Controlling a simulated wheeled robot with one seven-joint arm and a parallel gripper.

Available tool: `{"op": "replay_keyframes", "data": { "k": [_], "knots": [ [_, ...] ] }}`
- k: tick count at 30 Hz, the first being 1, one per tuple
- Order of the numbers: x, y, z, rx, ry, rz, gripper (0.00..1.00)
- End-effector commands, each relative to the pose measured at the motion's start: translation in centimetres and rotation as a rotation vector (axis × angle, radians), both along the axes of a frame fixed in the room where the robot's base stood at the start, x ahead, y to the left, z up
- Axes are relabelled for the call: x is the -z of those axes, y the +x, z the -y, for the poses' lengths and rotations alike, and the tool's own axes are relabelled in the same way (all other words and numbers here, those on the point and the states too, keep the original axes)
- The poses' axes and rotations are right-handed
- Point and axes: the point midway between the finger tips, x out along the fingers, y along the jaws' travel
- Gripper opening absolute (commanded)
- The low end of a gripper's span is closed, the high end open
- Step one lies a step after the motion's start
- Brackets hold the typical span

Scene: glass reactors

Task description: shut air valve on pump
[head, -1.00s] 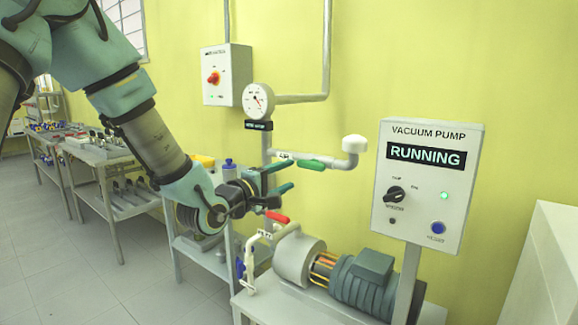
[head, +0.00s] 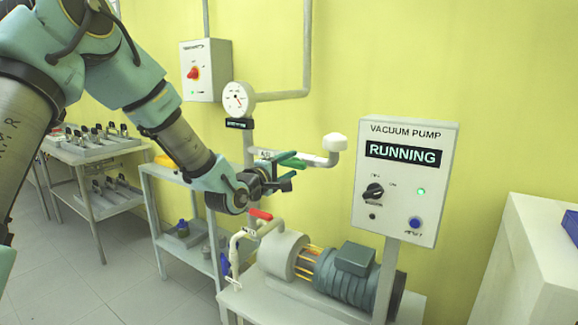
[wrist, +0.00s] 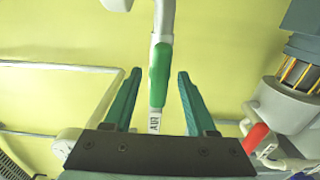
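The air valve's green handle (head: 294,163) lies along a white pipe beside the AIR label (head: 264,154). In the wrist view the green handle (wrist: 160,75) runs lengthwise between the two teal fingers of my gripper (wrist: 160,72), with a gap on each side. My gripper (head: 296,164) is open at the handle's height and partly covers it in the head view. The vacuum pump (head: 345,275) stands on a bench below, and its panel (head: 405,180) reads RUNNING.
A red-handled valve (head: 261,214) sits just below my gripper; the red handle also shows in the wrist view (wrist: 255,138). A round gauge (head: 238,98) and a switch box (head: 206,70) are on the wall. Shelves (head: 90,150) with tools stand at left.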

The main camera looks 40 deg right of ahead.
Motion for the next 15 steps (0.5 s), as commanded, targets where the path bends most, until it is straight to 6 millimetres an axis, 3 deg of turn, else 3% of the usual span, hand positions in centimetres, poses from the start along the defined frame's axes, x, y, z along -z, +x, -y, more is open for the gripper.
{"op": "replay_keyframes", "data": {
  "k": [2,15],
  "knots": [
    [-0.01,0.00,-0.01,0.000,0.000,0.000,0.47],
    [0.00,-0.02,-0.03,0.000,0.000,0.000,0.00]
  ]
}}
